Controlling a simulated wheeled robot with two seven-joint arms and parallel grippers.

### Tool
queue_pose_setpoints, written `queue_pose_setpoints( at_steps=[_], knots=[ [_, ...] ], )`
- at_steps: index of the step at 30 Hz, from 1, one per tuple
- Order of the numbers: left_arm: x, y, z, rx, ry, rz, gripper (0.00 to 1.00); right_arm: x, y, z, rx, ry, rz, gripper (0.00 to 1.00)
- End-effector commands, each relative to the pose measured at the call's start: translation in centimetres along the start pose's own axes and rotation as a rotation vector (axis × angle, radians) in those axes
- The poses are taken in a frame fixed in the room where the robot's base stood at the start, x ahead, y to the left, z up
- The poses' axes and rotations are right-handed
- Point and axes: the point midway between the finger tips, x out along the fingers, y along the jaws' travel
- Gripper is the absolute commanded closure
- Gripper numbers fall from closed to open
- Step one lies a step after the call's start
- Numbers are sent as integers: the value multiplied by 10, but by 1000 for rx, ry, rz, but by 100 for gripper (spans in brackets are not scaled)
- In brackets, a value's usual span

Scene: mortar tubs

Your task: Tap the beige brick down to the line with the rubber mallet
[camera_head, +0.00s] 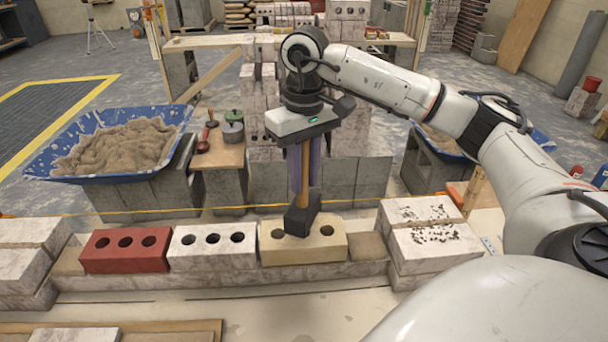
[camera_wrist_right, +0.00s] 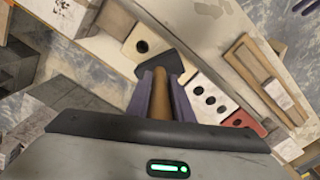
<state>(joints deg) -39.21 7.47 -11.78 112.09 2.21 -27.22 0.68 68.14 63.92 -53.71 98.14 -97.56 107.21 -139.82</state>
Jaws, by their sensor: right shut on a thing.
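The beige brick (camera_head: 333,243) sits on the low wall, right of the white brick (camera_head: 212,257); its middle is hidden behind the mallet head. My right gripper (camera_head: 304,178) is shut on the upright wooden handle of the rubber mallet (camera_head: 301,216). The black head hangs at the brick's top; I cannot tell whether it touches. In the right wrist view, the mallet head (camera_wrist_right: 169,65) covers part of the beige brick (camera_wrist_right: 140,40). The line, a yellow string (camera_head: 150,211), runs behind the brick row. My left gripper is not in view.
A red brick (camera_head: 125,250) stands left of the white one. Stacked pale bricks (camera_head: 430,245) flank the row at right. Behind are a blue tub (camera_head: 75,178) of mortar, a small board (camera_head: 218,157) with tools and a pot, and grey blocks (camera_head: 360,178).

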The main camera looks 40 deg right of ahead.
Motion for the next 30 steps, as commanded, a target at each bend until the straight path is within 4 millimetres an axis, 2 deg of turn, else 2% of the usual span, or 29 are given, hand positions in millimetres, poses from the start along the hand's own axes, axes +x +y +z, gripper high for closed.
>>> queue_pose_setpoints(
  at_steps=[6,7,11,16,19,30],
  knots=[
    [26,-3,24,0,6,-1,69,50,0,1,0,-1,0,100],
    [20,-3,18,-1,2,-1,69,37,0,0,0,3,-1,100],
    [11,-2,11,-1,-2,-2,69,24,0,0,0,1,0,100],
    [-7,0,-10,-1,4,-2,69,-6,0,0,0,1,0,100],
    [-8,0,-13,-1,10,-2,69,-7,0,0,0,0,0,100],
    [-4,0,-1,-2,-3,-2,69,-3,0,0,-1,3,1,100]
  ],
)
